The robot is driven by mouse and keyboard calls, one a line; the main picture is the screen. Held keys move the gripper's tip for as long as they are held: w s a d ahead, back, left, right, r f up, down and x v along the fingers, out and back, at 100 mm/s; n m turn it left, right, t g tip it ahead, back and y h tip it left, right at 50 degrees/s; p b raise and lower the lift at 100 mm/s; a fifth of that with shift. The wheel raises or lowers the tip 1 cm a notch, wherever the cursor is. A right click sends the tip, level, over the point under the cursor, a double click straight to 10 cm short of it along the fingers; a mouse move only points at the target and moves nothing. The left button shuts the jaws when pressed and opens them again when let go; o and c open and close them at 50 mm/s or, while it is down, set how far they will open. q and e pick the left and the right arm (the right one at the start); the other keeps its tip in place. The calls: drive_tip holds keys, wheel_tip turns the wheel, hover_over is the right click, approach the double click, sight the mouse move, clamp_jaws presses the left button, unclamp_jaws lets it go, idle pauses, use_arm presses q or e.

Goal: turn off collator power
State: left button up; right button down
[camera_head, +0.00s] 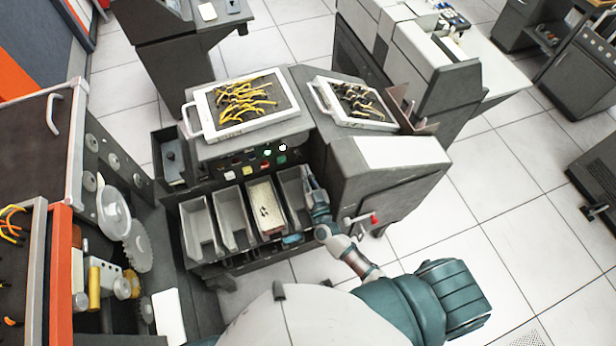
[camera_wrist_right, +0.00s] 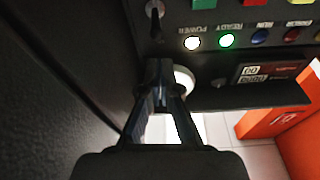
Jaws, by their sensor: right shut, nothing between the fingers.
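The collator (camera_head: 330,150) is a dark grey machine with a row of pockets at its front. Its control panel (camera_head: 250,160) carries coloured buttons and lit lamps. In the right wrist view, a small metal toggle switch (camera_wrist_right: 156,10) stands at the top, beside the lit white POWER lamp (camera_wrist_right: 192,43). The green READY lamp (camera_wrist_right: 226,40) is lit too. My right gripper (camera_head: 308,176) is at the panel's right end, by the rightmost pocket. In the wrist view its fingertips (camera_wrist_right: 160,68) are together and empty, below the toggle in the picture. My left gripper is not visible.
Two white-framed wiring boards (camera_head: 243,105) (camera_head: 353,101) sit on top of the collator. A red-tipped lever (camera_head: 374,219) sticks out near my right arm. An open machine with gears (camera_head: 137,246) stands at left. Tiled floor (camera_head: 520,190) is free at right.

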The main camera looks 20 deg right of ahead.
drive_tip(key=shift+w+d+r, duration=0.1)
drive_tip(key=shift+w+r, duration=0.15)
drive_tip(key=shift+w, duration=1.15)
drive_tip(key=shift+w+d+r, duration=0.1)
drive_tip(key=shift+w+r, duration=0.1)
drive_tip(key=shift+w, duration=1.15)
drive_tip(key=shift+a, duration=0.1)
drive_tip(key=s+f+t+b, duration=0.1)
drive_tip(key=s+f+b, duration=0.3)
drive_tip(key=s, duration=0.8)
wheel_tip(320, 180, down, 2)
drive_tip(key=shift+s+f, duration=0.1)
drive_tip(key=shift+s, duration=0.15)
